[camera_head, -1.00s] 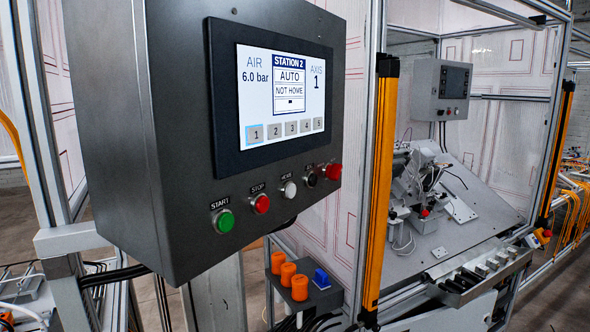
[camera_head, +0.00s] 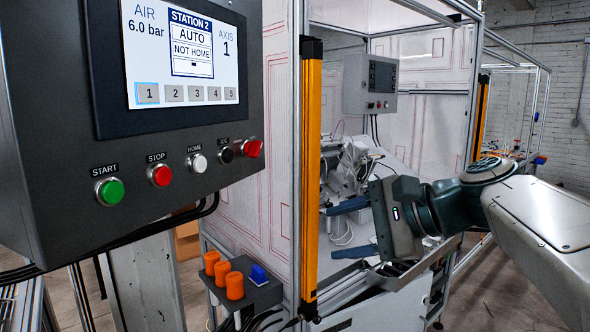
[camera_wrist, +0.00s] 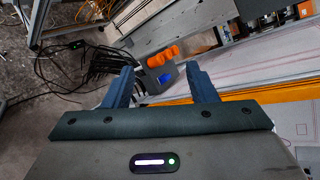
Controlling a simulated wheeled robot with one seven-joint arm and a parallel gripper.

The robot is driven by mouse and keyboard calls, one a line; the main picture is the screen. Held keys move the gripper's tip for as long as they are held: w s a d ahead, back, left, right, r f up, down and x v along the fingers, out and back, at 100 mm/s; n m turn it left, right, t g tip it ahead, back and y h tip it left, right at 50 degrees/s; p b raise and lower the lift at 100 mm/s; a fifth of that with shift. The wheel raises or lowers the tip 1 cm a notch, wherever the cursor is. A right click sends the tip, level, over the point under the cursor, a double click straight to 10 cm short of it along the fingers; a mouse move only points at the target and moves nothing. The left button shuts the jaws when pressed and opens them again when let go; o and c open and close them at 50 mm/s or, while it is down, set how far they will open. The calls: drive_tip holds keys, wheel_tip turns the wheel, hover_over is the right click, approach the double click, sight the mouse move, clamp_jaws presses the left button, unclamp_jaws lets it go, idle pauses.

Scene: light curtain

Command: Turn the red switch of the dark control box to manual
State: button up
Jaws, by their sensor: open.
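The dark control box (camera_head: 50,160) fills the left of the head view. Its screen (camera_head: 185,50) reads STATION 2, AUTO, NOT HOME. Below are a green START button (camera_head: 110,192), a red STOP button (camera_head: 160,175), a white HOME button (camera_head: 197,162), a black control (camera_head: 227,154) and a red control (camera_head: 252,149) at the right end. The last label is too small to read, and I cannot tell how the red control is turned. My gripper (camera_head: 331,231) is open and empty, well right of the box and below its buttons. Its blue fingers are spread in the wrist view (camera_wrist: 160,72).
A yellow light-curtain post (camera_head: 312,170) stands between the box and my gripper. A small shelf (camera_head: 255,295) with orange knobs (camera_head: 228,276) and a blue block (camera_head: 258,274) sits below; the knobs also show in the wrist view (camera_wrist: 160,57). A grey panel (camera_head: 370,85) hangs behind.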

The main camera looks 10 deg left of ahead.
sight(259, 150)
wheel_tip(259, 150, up, 11)
drive_tip(key=w+a+m+y+b, duration=0.1)
drive_tip(key=w+y+b, duration=0.15)
drive_tip(key=y, duration=0.35)
drive_tip(key=shift+g, duration=0.3)
drive_tip(key=p+x, duration=0.4)
drive_tip(key=x, duration=0.9)
drive_tip(key=shift+w+a+f, duration=0.1)
drive_tip(key=shift+a, duration=0.25)
drive_tip(key=shift+f, duration=0.1)
drive_tip(key=c, duration=1)
